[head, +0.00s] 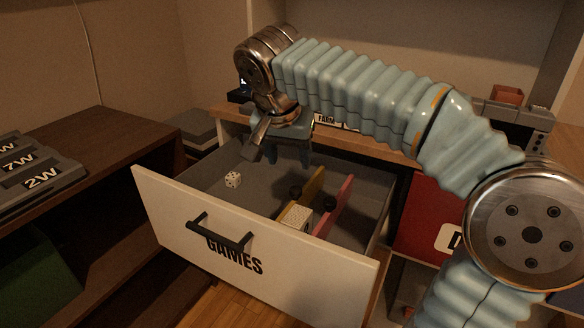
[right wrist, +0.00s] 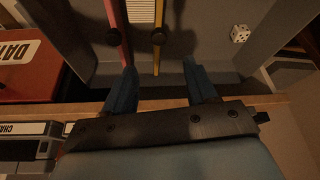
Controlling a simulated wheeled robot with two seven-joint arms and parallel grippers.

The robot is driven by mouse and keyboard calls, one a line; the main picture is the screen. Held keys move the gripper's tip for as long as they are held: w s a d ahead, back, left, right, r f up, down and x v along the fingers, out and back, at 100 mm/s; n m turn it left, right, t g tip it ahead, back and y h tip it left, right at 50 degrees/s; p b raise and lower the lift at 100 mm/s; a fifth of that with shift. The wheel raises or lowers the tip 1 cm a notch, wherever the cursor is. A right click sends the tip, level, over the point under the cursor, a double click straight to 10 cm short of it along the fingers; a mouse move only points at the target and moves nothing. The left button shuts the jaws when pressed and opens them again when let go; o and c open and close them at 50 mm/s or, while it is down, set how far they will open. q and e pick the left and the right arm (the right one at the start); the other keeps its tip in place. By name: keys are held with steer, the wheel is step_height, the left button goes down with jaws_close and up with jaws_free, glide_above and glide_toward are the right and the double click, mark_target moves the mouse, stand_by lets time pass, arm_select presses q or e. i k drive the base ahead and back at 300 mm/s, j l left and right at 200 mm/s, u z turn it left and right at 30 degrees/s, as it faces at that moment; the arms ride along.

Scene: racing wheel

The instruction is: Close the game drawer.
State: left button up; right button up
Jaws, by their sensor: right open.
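The game drawer is pulled open, and its pale front panel (head: 310,275) bears the word GAMES and a black bar handle (head: 219,234). Inside it are a white die (head: 233,179), a yellow panel (head: 301,196) and a pink panel (head: 334,205) with dark knobs, and a small pale box (head: 297,216). My right gripper (head: 289,160) is open and empty, fingers down, over the rear part of the drawer, behind the front panel and apart from the handle. In the right wrist view its two blue fingers (right wrist: 160,76) are spread near the yellow panel (right wrist: 158,38). My left gripper is not in view.
A dark wooden cabinet (head: 100,140) with a grey numbered device (head: 38,170) stands left of the drawer. A red box (head: 425,215) is at the right, partly behind my arm. A wooden shelf edge (head: 375,146) runs behind the drawer. Wood floor (head: 215,305) shows below.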

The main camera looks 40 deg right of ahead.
mark_target(232, 235)
steer(key=k+j, duration=0.75)
steer(key=j, duration=0.2)
